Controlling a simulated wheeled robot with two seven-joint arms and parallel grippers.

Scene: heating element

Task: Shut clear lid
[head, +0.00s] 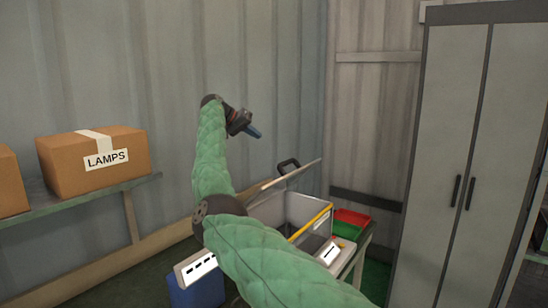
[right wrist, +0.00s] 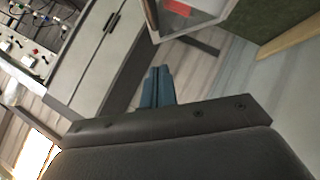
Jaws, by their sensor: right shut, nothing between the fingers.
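The clear lid (head: 296,174) stands raised and tilted over the open grey box (head: 303,210) in the head view. A dark handle (head: 288,166) sits on its upper side. My right gripper (head: 256,133) is up and to the left of the lid, in front of the wall, apart from it. Its blue fingers are together and empty; they also show in the right wrist view (right wrist: 158,88). A pale-edged panel (right wrist: 188,20) with red behind it lies beyond them; I cannot tell if it is the lid. My arm hides the box's left and lower parts. My left gripper is out of view.
A red tray (head: 352,217) and a green tray (head: 346,231) lie right of the box. A tall grey cabinet (head: 447,150) stands at the right. A shelf (head: 80,204) with a LAMPS carton (head: 93,162) is at the left. A blue container (head: 197,292) is below my arm.

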